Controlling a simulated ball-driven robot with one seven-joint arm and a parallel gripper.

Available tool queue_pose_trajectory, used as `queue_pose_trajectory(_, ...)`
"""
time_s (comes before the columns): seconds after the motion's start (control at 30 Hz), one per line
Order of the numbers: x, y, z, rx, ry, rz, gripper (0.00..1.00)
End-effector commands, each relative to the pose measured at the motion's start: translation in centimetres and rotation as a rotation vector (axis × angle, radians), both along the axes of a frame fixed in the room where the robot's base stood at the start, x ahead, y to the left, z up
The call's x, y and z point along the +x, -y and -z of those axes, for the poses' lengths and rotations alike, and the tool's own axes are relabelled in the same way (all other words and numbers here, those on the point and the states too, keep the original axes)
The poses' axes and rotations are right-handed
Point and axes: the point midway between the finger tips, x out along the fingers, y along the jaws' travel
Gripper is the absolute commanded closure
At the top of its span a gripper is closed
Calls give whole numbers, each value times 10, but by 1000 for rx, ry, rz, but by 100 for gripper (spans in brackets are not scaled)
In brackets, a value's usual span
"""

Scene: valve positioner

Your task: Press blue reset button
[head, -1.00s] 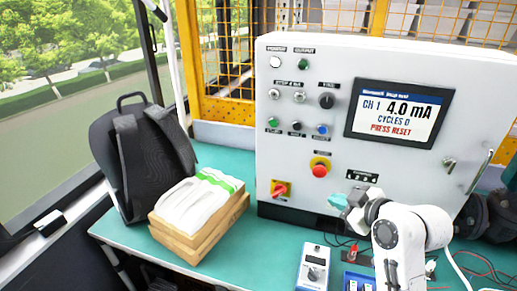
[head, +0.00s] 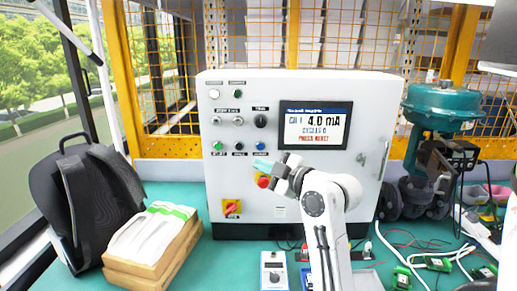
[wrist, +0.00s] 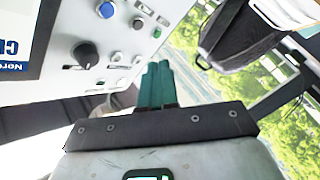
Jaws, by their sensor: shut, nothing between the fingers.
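The blue button (head: 260,145) is at the right end of a row of three on the white control panel (head: 375,105), below a black knob (head: 260,121). The blue button also shows at the top of the wrist view (wrist: 105,9). My gripper (head: 261,164) has teal fingers, shut and empty. In the head view the fingertips appear just below the blue button; the gap to the panel is hard to judge. In the wrist view the fingers (wrist: 157,85) point up the picture, with the blue button up and left of them.
The green button (head: 218,145) and black button (head: 238,146) are left of the blue one. A red emergency knob (head: 263,182) is partly behind my gripper.

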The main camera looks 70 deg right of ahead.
Motion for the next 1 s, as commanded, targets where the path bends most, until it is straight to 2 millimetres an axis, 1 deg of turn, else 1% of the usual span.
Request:
queue_pose_trajectory(0.17, 6, 15, 0, -1, 0, 1, 100)
queue_pose_trajectory(0.4, 18, 45, 0, 0, 0, 1, 100)
queue_pose_trajectory(0.6, 27, 66, 2, 0, 0, 0, 100)
queue_pose_trajectory(0.8, 32, 77, 1, 0, -1, 1, 100)
queue_pose_trajectory(1.0, 33, 79, 0, 1, 0, 1, 100)
